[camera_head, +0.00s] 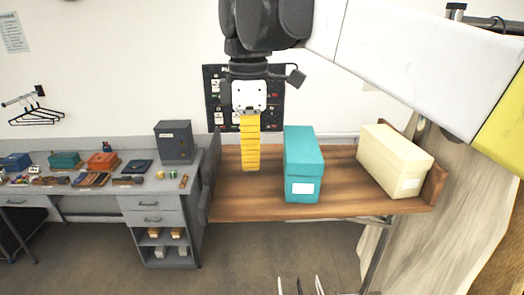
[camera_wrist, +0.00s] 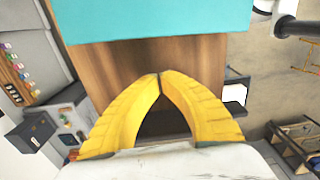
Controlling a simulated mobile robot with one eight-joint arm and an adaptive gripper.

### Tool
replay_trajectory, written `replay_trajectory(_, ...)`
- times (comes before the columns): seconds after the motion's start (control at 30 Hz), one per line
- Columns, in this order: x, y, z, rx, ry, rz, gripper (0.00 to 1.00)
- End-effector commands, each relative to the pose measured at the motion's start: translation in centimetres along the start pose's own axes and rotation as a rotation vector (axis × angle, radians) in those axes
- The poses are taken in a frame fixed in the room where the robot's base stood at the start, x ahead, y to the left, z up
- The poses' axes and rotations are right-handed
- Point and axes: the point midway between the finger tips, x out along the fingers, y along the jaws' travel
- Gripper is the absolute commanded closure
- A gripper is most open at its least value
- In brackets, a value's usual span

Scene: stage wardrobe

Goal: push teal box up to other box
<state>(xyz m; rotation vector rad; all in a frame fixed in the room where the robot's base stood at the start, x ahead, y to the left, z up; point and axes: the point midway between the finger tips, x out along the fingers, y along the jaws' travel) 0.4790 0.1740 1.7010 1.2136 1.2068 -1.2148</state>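The teal box (camera_head: 304,160) stands on the wooden shelf, with a white label on its front. The other box, cream with a pale label (camera_head: 395,160), stands to its right near the shelf's right end, with bare wood between the two. My gripper (camera_head: 250,167) points down just left of the teal box, with a small gap showing between them. Its yellow fingers meet at the tips in the wrist view (camera_wrist: 158,76), with nothing held. The teal box fills the top of the wrist view (camera_wrist: 150,20), ahead of the fingertips.
The wooden shelf (camera_head: 245,205) has raised ends; its right end board (camera_head: 436,187) is close to the cream box. A grey desk (camera_head: 100,200) with small boxes and tools stands at the left. A dark board hangs on the wall behind my gripper.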

Motion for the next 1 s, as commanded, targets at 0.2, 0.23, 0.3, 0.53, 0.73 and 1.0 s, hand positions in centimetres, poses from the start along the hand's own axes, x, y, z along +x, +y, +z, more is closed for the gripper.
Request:
replay_trajectory(0.2,0.7,-0.1,2.7,0.002,0.0,0.0,1.0)
replay_trajectory(0.23,0.7,0.0,3.0,0.003,0.0,0.0,1.0)
replay_trajectory(0.3,0.7,0.0,3.5,0.002,0.0,0.0,1.0)
replay_trajectory(0.53,0.8,0.0,4.0,0.0,0.0,0.0,1.0)
replay_trajectory(0.73,0.8,0.0,4.0,0.0,0.0,0.0,1.0)
replay_trajectory(1.0,0.9,0.0,8.8,0.008,0.0,0.0,1.0)
